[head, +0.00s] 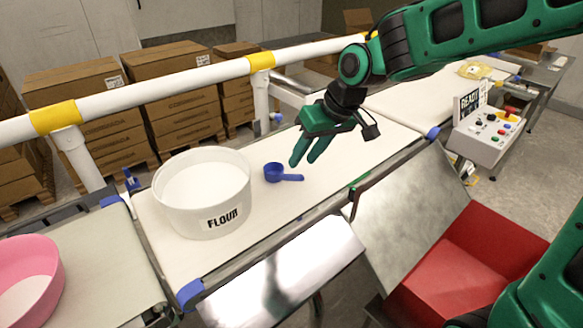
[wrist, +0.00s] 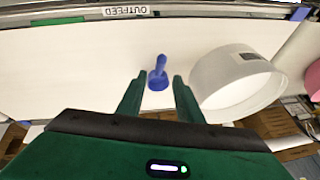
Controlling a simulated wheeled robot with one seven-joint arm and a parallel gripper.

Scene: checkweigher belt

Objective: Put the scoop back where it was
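A small blue scoop (head: 275,173) lies on the white belt, just right of the flour tub, its handle pointing right in the head view. In the wrist view the scoop (wrist: 158,76) lies ahead of my fingers, between their lines, with its handle pointing away. My gripper (head: 303,153) is above the belt, to the upper right of the scoop. In the wrist view my gripper (wrist: 157,90) has its two green fingers apart with nothing held between them. The white tub (head: 203,192) labelled FLOUR stands on the belt; white shows inside it.
A pink tub (head: 28,280) stands at lower left. A white rail (head: 190,80) with yellow bands runs behind the belt (head: 290,215). A control box (head: 490,130) stands at right, and a red bin (head: 470,270) is below. Stacked cartons (head: 175,90) stand behind. The belt right of the scoop is clear.

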